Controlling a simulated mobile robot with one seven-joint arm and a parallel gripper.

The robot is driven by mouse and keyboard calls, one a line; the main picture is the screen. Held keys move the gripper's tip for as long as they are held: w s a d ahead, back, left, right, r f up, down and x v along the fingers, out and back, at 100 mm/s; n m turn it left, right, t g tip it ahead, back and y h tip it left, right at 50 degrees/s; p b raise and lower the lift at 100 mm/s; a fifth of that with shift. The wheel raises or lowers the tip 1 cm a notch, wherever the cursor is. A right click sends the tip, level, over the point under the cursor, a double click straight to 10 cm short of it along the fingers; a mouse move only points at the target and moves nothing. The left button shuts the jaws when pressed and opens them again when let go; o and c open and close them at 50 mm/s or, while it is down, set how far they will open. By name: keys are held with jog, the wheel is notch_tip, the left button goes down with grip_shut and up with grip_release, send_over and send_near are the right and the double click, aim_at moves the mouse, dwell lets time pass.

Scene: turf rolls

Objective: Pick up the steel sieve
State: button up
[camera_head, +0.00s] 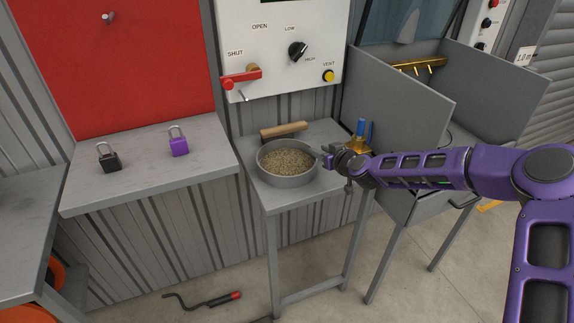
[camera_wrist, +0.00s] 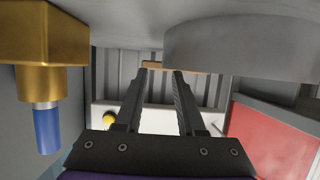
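The steel sieve (camera_head: 287,178) is a round grey pan with a low wall, full of beige grains, on a small grey table. Its grey side wall also shows at the upper right of the wrist view (camera_wrist: 240,48). My gripper (camera_head: 328,156) is at the sieve's right side, close to the rim; I cannot tell whether it touches. In the wrist view my two fingers (camera_wrist: 162,72) are apart with nothing between them. The sieve wall lies to the right of the fingertips there.
A wooden bar (camera_head: 284,131) lies behind the sieve; whether it joins the sieve is unclear. A brass fitting with blue handles (camera_head: 360,145) stands close to my gripper. A grey box (camera_head: 400,90) is at the right. Padlocks (camera_head: 178,147) sit on the left bench (camera_head: 130,190).

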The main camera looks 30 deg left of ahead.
jog(key=x, duration=0.5)
jog(key=shift+s+a+f, duration=0.1)
jog(key=shift+s, duration=0.15)
jog(key=shift+c, duration=0.2)
grip_shut()
dwell(0.9)
